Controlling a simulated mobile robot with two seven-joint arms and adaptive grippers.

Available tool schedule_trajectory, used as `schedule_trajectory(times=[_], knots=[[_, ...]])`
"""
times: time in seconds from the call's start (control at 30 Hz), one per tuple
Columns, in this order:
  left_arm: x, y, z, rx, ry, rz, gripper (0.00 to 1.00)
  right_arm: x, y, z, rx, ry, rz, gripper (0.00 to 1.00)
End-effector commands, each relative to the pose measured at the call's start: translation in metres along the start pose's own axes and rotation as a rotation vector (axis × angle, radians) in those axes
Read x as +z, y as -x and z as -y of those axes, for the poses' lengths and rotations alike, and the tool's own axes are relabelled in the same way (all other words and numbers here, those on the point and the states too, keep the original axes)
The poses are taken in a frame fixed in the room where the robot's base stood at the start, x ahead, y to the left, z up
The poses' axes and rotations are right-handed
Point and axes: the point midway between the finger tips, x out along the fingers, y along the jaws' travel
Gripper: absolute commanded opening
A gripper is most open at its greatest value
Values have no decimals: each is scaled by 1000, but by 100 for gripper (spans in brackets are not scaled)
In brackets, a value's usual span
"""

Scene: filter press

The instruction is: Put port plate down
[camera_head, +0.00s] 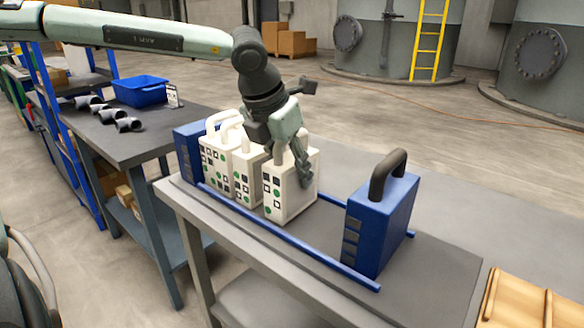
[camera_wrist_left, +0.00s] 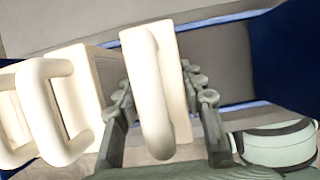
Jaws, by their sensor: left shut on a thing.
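My left gripper (camera_head: 302,165) is shut on the rightmost white port plate (camera_head: 285,192), a thick upright block with black squares and green dots on its face. In the left wrist view the fingers (camera_wrist_left: 163,100) lie on both sides of the plate, and its white loop handle (camera_wrist_left: 150,95) stands between them. The plate is upright over the blue rails (camera_head: 330,262); I cannot tell whether it rests on them. Two more white plates (camera_head: 216,165) (camera_head: 244,180) stand to its left, with a gap between. My right gripper is not in view.
A blue end block (camera_head: 185,150) closes the left of the row. A blue block with a dark handle (camera_head: 382,225) stands at the right, with free rail between it and the held plate. A wooden crate (camera_head: 525,305) is at the lower right. A blue bin (camera_head: 140,92) stands on the left bench.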

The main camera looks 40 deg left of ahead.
Motion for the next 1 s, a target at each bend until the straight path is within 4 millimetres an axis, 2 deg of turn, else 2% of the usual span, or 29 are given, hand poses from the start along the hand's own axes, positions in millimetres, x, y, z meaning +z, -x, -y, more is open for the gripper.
schedule_trajectory(times=[0.33, 0.5, 0.53, 0.6, 0.7, 1.0], knots=[[0, -2, 0, 0, 0, 4, 0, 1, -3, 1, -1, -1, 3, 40], [0, -3, 0, 0, 0, 4, 0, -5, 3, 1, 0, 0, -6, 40], [-1, -4, 0, 0, 0, 2, 40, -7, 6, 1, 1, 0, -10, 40], [-1, -3, 0, 0, 0, 2, 49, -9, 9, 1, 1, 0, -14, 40], [-1, -3, 0, 0, 0, 2, 60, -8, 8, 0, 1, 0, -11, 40], [-1, -2, 0, 0, 0, 2, 60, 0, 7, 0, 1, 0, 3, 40]])
